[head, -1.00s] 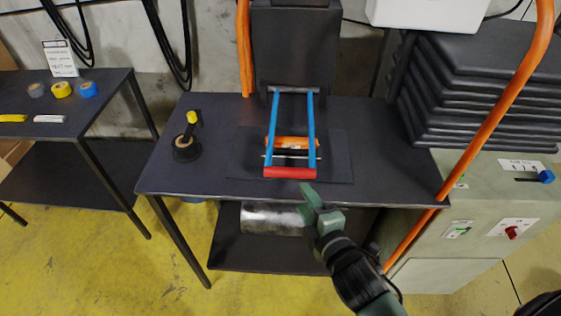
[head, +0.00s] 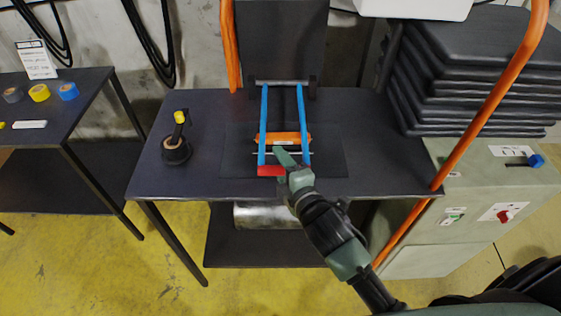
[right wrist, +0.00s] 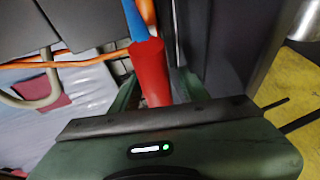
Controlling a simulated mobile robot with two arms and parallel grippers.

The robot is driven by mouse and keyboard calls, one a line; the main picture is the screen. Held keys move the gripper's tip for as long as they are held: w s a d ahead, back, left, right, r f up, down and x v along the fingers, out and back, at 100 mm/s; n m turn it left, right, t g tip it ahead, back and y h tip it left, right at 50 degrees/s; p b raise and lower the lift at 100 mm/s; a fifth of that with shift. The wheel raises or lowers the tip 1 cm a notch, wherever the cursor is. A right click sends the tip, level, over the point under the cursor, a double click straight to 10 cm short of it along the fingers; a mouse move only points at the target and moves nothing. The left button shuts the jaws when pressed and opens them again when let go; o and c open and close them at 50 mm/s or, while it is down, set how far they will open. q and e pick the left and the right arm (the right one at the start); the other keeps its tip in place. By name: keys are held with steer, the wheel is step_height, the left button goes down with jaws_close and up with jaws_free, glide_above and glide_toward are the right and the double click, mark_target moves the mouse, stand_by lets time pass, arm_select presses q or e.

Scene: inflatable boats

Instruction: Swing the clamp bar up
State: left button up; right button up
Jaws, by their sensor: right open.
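The clamp bar (head: 264,118) has two blue side arms and a red crossgrip (head: 268,171) at its near end. It lies low over the dark table, with its far end at an upright black panel. An orange piece (head: 282,138) lies between the arms. My right gripper (head: 290,164) is at the right end of the red grip and hides part of it. In the right wrist view, the red grip (right wrist: 151,74) lies between the open fingers of the right gripper (right wrist: 155,88); I cannot tell whether they touch it. My left gripper is not in view.
The dark table (head: 215,187) has a black tape dispenser (head: 176,150) at its left. An orange hose (head: 480,115) runs down past the table's right edge. A grey-green cabinet (head: 490,180) and stacked black slabs (head: 470,70) stand at right. A side table stands at left.

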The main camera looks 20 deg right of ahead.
jaws_close()
stand_by(1.4)
